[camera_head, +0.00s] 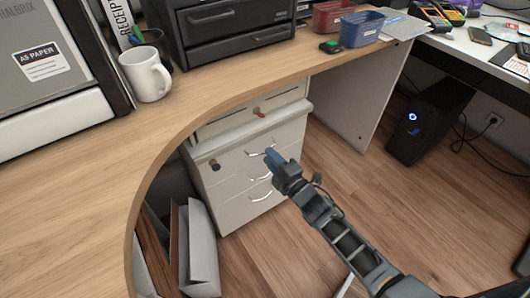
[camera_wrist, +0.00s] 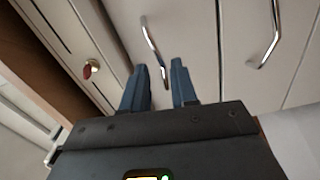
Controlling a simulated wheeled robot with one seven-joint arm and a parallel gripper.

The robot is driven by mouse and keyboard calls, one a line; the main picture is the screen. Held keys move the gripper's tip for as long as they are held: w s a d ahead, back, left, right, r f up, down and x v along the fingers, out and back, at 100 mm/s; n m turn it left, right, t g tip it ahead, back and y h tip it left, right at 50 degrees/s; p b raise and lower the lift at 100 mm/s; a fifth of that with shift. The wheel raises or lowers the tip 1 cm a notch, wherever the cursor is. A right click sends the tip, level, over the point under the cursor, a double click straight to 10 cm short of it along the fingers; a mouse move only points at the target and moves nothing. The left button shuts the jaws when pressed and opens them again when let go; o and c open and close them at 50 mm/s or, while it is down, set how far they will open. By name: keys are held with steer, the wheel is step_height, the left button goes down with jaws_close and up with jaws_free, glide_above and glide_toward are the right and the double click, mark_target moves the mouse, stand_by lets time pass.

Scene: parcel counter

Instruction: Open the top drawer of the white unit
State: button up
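The white unit (camera_head: 232,206) stands under the wooden counter, with several drawer fronts and curved metal handles; its drawers look shut. The top drawer's handle (camera_head: 255,152) is just left of my gripper (camera_head: 270,155), whose blue fingers reach toward the unit's front. In the wrist view, my gripper (camera_wrist: 159,72) has its two fingers apart, and the near end of the top handle (camera_wrist: 152,45) shows between them. I cannot tell whether the fingers touch it. Another drawer handle (camera_wrist: 273,40) is to the right in the wrist view.
A red key (camera_head: 260,113) sticks out above the drawers, close to the counter's curved edge (camera_head: 180,133). An open white box (camera_head: 200,250) stands on the floor left of the unit. A black computer tower (camera_head: 430,120) is at the right. The wooden floor before the unit is mostly clear.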

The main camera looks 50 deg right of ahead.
mark_target(259, 144)
steer(key=shift+x, duration=1.85)
steer(key=shift+c, duration=0.3)
jaws_close()
